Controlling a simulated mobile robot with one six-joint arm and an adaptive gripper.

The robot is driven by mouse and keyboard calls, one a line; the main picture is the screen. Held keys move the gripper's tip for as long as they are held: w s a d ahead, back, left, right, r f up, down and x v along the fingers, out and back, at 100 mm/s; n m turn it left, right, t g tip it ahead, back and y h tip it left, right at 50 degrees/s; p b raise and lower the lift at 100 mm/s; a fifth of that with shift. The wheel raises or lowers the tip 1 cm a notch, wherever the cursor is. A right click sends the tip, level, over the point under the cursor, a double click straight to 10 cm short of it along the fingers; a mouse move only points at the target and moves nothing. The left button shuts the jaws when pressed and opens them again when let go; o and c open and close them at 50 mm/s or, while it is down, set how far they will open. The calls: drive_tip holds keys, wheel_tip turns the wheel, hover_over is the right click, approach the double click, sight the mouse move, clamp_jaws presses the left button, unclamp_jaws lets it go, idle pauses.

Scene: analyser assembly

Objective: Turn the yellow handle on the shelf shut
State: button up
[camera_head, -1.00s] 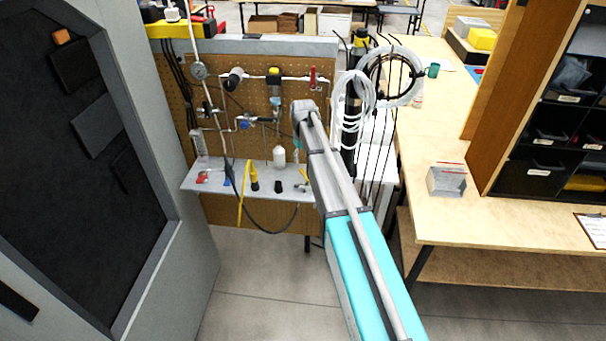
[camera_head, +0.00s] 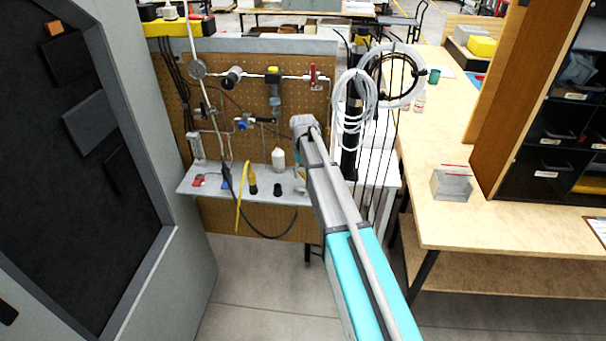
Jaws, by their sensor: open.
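The grey shelf (camera_head: 215,187) juts from the pegboard. In the earlier frame a small yellow handle on a metal fitting shows near its right end. Now my arm covers that spot, and I cannot make out the handle or how far it is turned. My arm reaches from the lower right up to the shelf's right end. Its wrist bends down there, and my gripper is hidden behind the arm.
On the shelf are a yellow hose (camera_head: 245,178), a white bottle (camera_head: 278,160), a black cap (camera_head: 278,190) and red pieces (camera_head: 199,180). Pipes and a red-handled valve (camera_head: 313,76) are on the pegboard (camera_head: 205,105). A wooden bench (camera_head: 430,200) stands right, a grey cabinet (camera_head: 185,260) left.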

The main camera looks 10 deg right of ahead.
drive_tip(key=shift+c, duration=0.2)
clamp_jaws()
drive_tip(key=shift+d+m, duration=0.15)
drive_tip(key=shift+m, duration=0.15)
drive_tip(key=m, duration=0.1)
drive_tip(key=d+m, duration=0.1)
drive_tip(key=m, duration=0.1)
drive_tip(key=shift+w, duration=0.1)
drive_tip(key=shift+d+m, duration=0.35)
drive_tip(key=shift+m, duration=0.55)
drive_tip(key=shift+d+m, duration=0.3)
drive_tip(key=shift+m, duration=0.6)
